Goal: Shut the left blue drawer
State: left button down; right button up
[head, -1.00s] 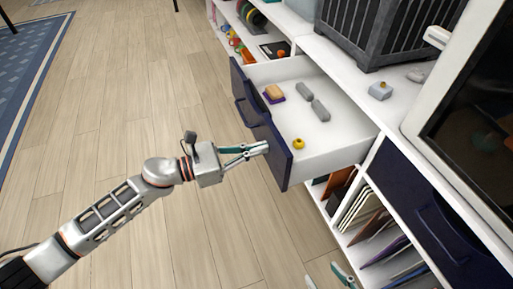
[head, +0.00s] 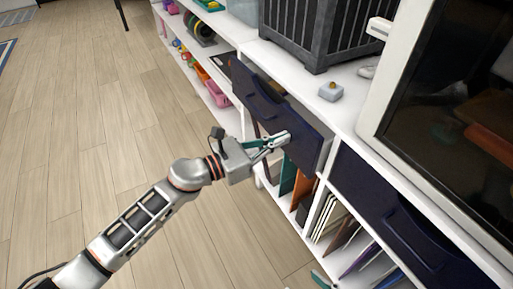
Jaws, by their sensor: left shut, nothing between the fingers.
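The left blue drawer (head: 272,105) is a dark navy front in the white shelf unit.
A second navy drawer (head: 375,190) is shut on the right, under a large dark-screened device (head: 385,75). A dark slatted bin (head: 315,35) and a small grey block (head: 331,93) stand on top. Folders (head: 330,215) fill the shelf below. The wooden floor (head: 100,110) at left is clear.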

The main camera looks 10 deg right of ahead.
aim_at(292, 135)
pick_arm(q)
jog(key=x, duration=0.3)
jog(key=shift+w+d+f+b, duration=0.1)
jog(key=shift+d+f+b, duration=0.05)
jog(key=shift+d+b, duration=0.2)
jog(key=shift+w+d, duration=0.15)
jog(key=shift+d, duration=0.2)
jog(key=shift+r, duration=0.25)
pick_arm(e)
jog(key=shift+w+a+r+t, duration=0.15)
jog(key=shift+w+a+r, duration=0.05)
jog(key=shift+r, duration=0.2)
jog(key=shift+w+a+r+t, duration=0.15)
jog(key=shift+w+a+r, duration=0.05)
jog(key=shift+r, duration=0.15)
jog(key=shift+s+f, duration=0.1)
jog(key=shift+f, duration=0.05)
